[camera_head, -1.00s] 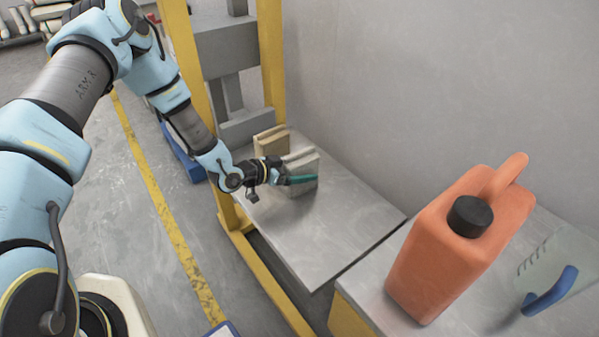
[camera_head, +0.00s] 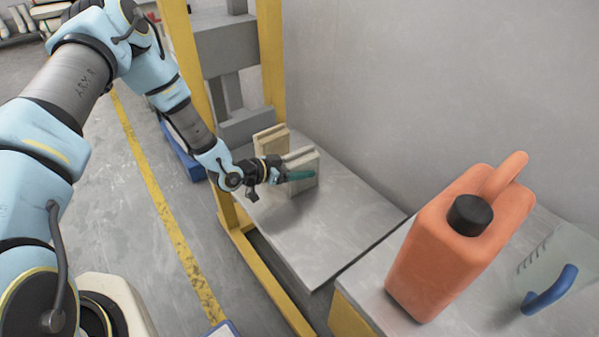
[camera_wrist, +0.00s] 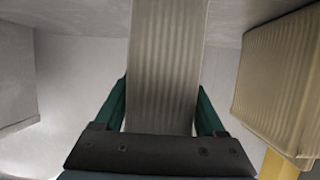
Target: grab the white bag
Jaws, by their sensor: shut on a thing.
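The white bag (camera_head: 303,167) is a pale, upright block-like packet on the grey metal platform. My gripper (camera_head: 295,175) is at its side, with a green finger lying along its face. In the wrist view the pale ribbed bag (camera_wrist: 166,60) stands between the two green fingers of my gripper (camera_wrist: 163,105). The gripper is shut on it. A second, tan bag (camera_head: 271,142) stands upright just behind and to the left; it also shows ribbed at the right of the wrist view (camera_wrist: 275,80). The far side of the held bag is hidden.
The metal platform (camera_head: 340,225) is clear to the right of the bags. Yellow posts (camera_head: 271,60) stand behind it, and a grey wall runs along the right. An orange jug (camera_head: 450,245) and a blue-handled clear scoop (camera_head: 549,290) are on the nearer right table.

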